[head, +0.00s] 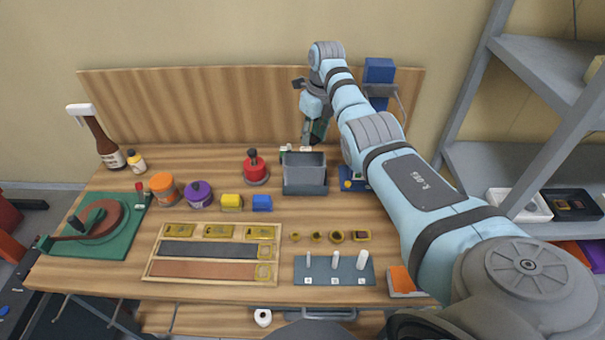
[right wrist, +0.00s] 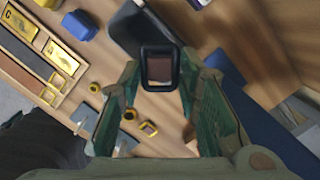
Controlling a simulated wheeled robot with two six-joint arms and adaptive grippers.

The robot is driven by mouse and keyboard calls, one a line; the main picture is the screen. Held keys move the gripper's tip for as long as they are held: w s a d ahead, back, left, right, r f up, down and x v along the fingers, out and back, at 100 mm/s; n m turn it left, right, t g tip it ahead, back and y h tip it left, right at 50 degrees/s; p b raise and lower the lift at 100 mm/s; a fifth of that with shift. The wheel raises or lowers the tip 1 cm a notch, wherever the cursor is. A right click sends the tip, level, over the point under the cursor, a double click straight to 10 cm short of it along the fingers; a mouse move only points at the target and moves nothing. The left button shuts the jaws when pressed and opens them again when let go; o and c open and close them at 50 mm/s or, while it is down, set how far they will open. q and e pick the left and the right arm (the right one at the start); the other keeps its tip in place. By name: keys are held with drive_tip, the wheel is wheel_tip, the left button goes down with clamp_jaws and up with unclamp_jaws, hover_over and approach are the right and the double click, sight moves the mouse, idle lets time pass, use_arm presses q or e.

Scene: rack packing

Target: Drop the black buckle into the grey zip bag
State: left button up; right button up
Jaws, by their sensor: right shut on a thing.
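My right gripper (head: 312,138) hangs over the back of the table, just behind the grey zip bag (head: 304,176) in the head view. In the right wrist view, the right gripper (right wrist: 160,72) has its green fingers closed on the black buckle (right wrist: 160,87), a rectangular frame with brown showing through its opening. In the head view I cannot make the buckle out clearly. The grey bag stands upright at the back middle with its top open. A dark grey shape beyond the buckle in the wrist view seems to be the bag. My left gripper is in neither view.
A red-and-black jar (head: 256,170) stands left of the bag. Yellow (head: 232,201) and blue (head: 262,203) blocks lie in front left. A wooden tray (head: 150,268) and a grey-blue mat with pegs (head: 300,276) lie nearer. A wooden backboard (head: 200,100) closes the rear.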

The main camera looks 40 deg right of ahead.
drive_tip(key=shift+d+f, duration=0.1)
drive_tip(key=shift+f, duration=0.6)
drive_tip(key=o, duration=1.1)
drive_tip(key=shift+r, duration=0.1)
drive_tip(key=shift+c, duration=0.2)
drive_tip(key=shift+r, duration=0.1)
wheel_tip(320, 180, up, 12)
drive_tip(key=s, duration=0.1)
drive_tip(key=shift+s, duration=0.35)
drive_tip(key=shift+w+d+f, duration=0.1)
drive_tip(key=shift+f, duration=0.2)
